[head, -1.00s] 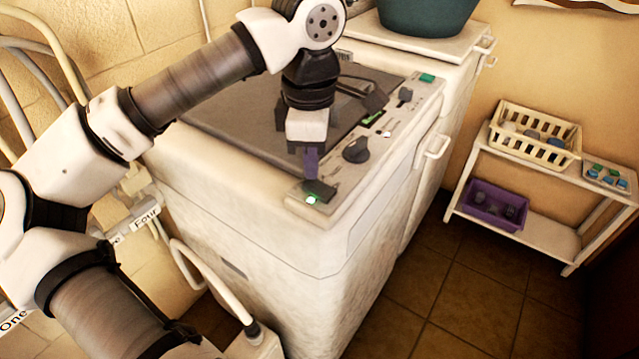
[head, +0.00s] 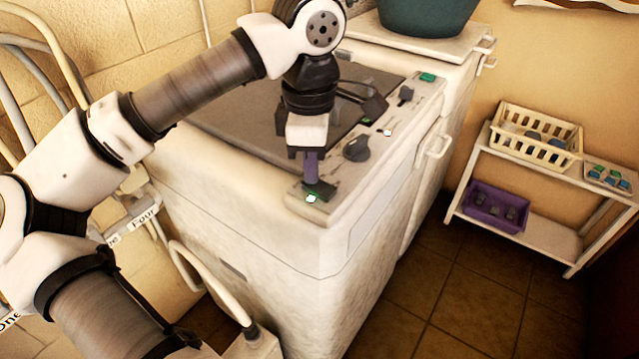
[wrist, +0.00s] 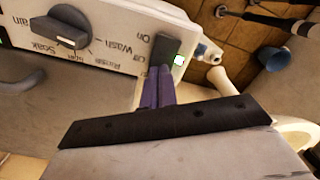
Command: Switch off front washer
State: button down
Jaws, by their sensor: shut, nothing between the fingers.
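The front washer (head: 290,235) is the white machine with a sloped control panel along its right edge. Its dark on/off switch (head: 322,190) sits at the panel's near end, beside a lit greenish-white lamp (head: 311,198). In the wrist view the switch (wrist: 164,52) stands by the "On" label, with the lit lamp (wrist: 179,60) beside it. My gripper (head: 312,178) is shut and empty, pointing down with purple fingers just behind the switch. In the wrist view its fingertips (wrist: 160,90) meet or nearly meet the switch's edge; contact is unclear.
A dark dial (head: 356,149) sits farther along the panel. A second washer behind carries a teal basin (head: 428,15). A white shelf (head: 520,232) at right holds a cream basket (head: 535,150) and a purple crate (head: 495,208). Pipes stand at left.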

jog(key=shift+f, duration=0.3)
jog(key=shift+r, duration=0.2)
jog(key=shift+r+p, duration=2.05)
jog(key=shift+r, duration=1.35)
